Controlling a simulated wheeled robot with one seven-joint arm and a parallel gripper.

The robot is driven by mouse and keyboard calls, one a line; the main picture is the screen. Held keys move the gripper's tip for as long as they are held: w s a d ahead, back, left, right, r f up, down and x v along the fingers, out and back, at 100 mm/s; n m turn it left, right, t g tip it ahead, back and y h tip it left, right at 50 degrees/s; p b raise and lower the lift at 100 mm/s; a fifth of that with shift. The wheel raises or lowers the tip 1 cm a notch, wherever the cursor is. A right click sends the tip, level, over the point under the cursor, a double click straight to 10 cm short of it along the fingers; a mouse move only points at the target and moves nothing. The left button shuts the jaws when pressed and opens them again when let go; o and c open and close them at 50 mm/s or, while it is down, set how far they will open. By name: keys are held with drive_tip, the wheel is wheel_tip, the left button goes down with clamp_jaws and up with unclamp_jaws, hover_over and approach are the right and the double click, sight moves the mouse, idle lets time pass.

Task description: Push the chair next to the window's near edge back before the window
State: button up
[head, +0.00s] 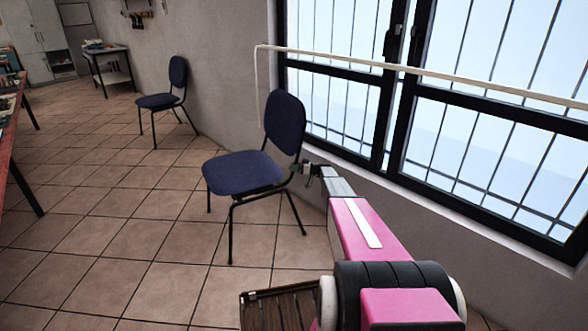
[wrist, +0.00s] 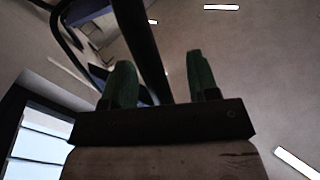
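A blue chair (head: 245,168) with a black metal frame stands by the left edge of the window (head: 390,95). Its backrest (head: 285,122) is on the side toward the window. My gripper (head: 308,169) is beside the chair's rear, at about seat height, close to the black frame below the backrest. In the wrist view, my gripper's two green fingers (wrist: 163,82) stand apart. A black frame tube (wrist: 140,45) of the chair shows in the gap between them or just beyond. I cannot tell whether the fingers touch it. The window also shows tilted in the wrist view (wrist: 38,145).
A second blue chair (head: 165,100) stands farther back along the wall. A small table (head: 107,50) and a grey cabinet (head: 35,40) are at the back left. A red-topped table (head: 8,125) is at the left edge. The tiled floor at left is clear.

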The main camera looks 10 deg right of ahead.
drive_tip(key=shift+d, duration=0.15)
drive_tip(key=v, duration=1)
drive_tip(key=shift+s+d, duration=0.2)
drive_tip(key=shift+d, duration=0.05)
drive_tip(key=s+a+r+m+g+h, duration=0.1)
drive_tip(key=s+a+m+g+h, duration=0.2)
drive_tip(key=s+a, duration=0.8)
drive_tip(key=s+a+r+m+g+h, duration=0.1)
drive_tip(key=s+a+m+g+h, duration=0.2)
drive_tip(key=s+a, duration=0.8)
drive_tip(key=s+d+r+m+h, duration=0.1)
drive_tip(key=s+r+h, duration=0.1)
drive_tip(key=s, duration=0.7)
drive_tip(key=s+d+r+m+h, duration=0.1)
drive_tip(key=s+h, duration=0.4)
drive_tip(key=s, duration=0.5)
drive_tip(key=s+d+r+m+h, duration=0.1)
drive_tip(key=s+r+m+h, duration=0.1)
drive_tip(key=s, duration=0.8)
drive_tip(key=shift+r+h, duration=0.35)
drive_tip(key=shift+h, duration=0.55)
drive_tip(key=shift+s, duration=0.1)
